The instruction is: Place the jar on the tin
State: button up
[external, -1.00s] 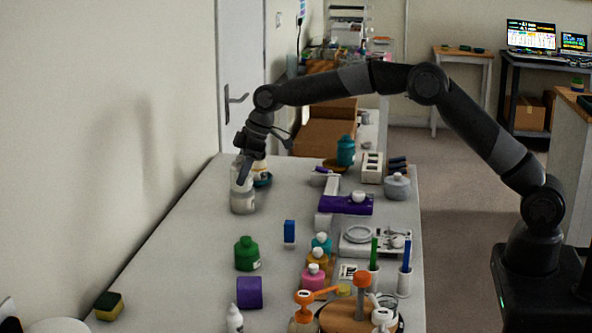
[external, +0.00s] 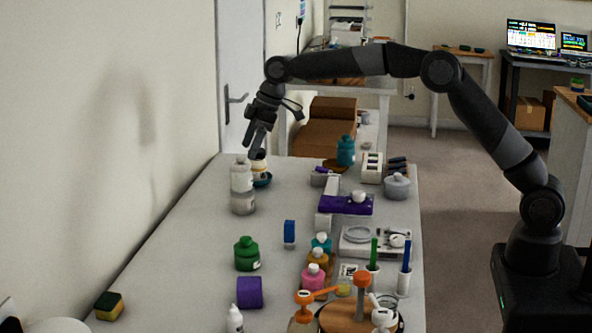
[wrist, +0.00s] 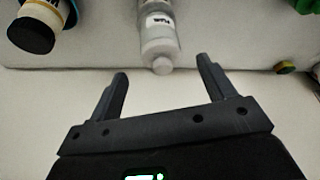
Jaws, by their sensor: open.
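A pale, cloudy jar (external: 241,177) with a small white cap stands upright near the left wall. It appears to rest on a grey cylinder (external: 243,204), which looks like the tin, though the join is hard to make out. In the wrist view the jar (wrist: 158,47) lies beyond my fingertips, with a dark-lettered label. My gripper (external: 253,148) is above and slightly right of the jar, apart from it. Its fingers (wrist: 162,68) are spread wide, with nothing held between them.
A cream container with a dark lid (wrist: 34,34) stands close beside the jar, by a teal dish (external: 262,181). The table left of the jar is clear.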

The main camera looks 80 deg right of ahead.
jog(key=s+a+r+m+h, duration=0.1)
jog(key=s+a+r, duration=0.1)
jog(key=s+r, duration=0.5)
jog(key=s+a+r, duration=0.2)
jog(key=s+a, duration=0.1)
jog(key=s, duration=0.8)
jog(key=s+a+r+m+h, duration=0.1)
jog(key=s+a+r, duration=0.1)
jog(key=s+r, duration=0.45)
jog(key=s+f+m, duration=0.1)
jog(key=s+f, duration=0.3)
jog(key=s, duration=0.5)
jog(key=s+f+t, duration=0.1)
jog(key=s+f, duration=0.2)
jog(key=s, duration=0.6)
jog(key=s+f+m, duration=0.1)
jog(key=s+f, duration=0.3)
jog(key=s, duration=0.5)
jog(key=shift+s+a+f+m, duration=0.3)
jog(key=shift+s, duration=0.1)
